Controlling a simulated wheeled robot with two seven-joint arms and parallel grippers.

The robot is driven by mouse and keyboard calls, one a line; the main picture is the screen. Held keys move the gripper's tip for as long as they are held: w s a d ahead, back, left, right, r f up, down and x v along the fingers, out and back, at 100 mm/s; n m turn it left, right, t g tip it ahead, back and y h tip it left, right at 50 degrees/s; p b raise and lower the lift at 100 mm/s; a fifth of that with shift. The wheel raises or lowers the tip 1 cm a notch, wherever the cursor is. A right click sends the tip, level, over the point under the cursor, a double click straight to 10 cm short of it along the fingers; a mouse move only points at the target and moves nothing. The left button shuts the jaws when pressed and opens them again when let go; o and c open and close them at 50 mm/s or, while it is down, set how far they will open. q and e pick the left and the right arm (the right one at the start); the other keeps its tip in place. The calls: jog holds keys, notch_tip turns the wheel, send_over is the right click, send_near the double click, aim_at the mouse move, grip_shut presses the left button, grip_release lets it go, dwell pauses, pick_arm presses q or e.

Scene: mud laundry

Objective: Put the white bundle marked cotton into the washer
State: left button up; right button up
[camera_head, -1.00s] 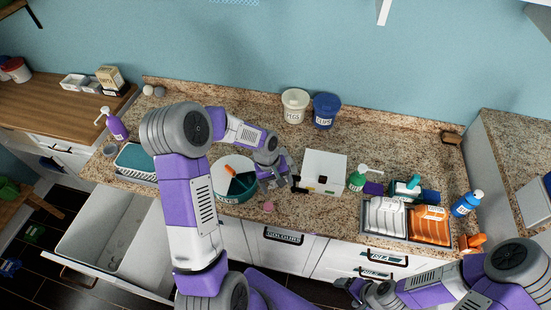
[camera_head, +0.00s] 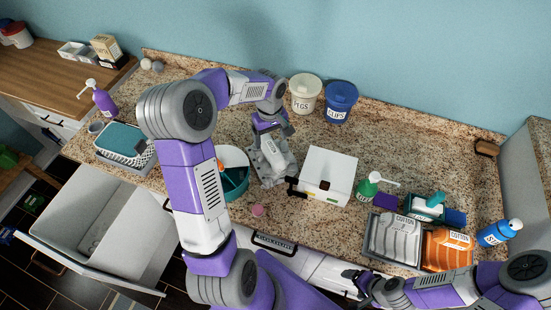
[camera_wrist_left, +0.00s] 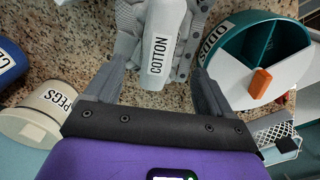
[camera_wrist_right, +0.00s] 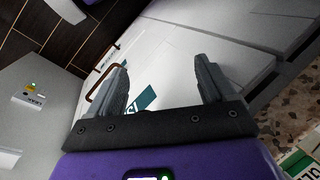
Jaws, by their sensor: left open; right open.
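The white bundle marked COTTON (camera_wrist_left: 160,45) lies on the granite counter, left of the white box. In the head view the bundle (camera_head: 274,162) is partly under my left gripper (camera_head: 271,143). In the left wrist view the open fingers of the left gripper (camera_wrist_left: 162,80) point at the bundle, one to each side; contact cannot be told. My right gripper (camera_head: 365,287) is open and empty in front of the cabinet fronts; it also shows in the right wrist view (camera_wrist_right: 165,78). I cannot clearly identify a washer; a white box (camera_head: 330,172) stands right of the bundle.
A teal divided bowl (camera_head: 236,186) stands just left of the bundle. Behind are the PEGS tub (camera_head: 305,95) and a blue tub (camera_head: 340,103). An open white drawer (camera_head: 135,226) juts out at the left.

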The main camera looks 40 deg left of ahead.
aim_at(272, 147)
pick_arm(q)
jog(key=shift+s+f, duration=0.3)
jog(key=shift+f, duration=0.55)
jog(key=f, duration=0.5)
jog(key=shift+w+d+f, duration=0.25)
jog(key=shift+w, duration=0.05)
jog(key=c, duration=1.2)
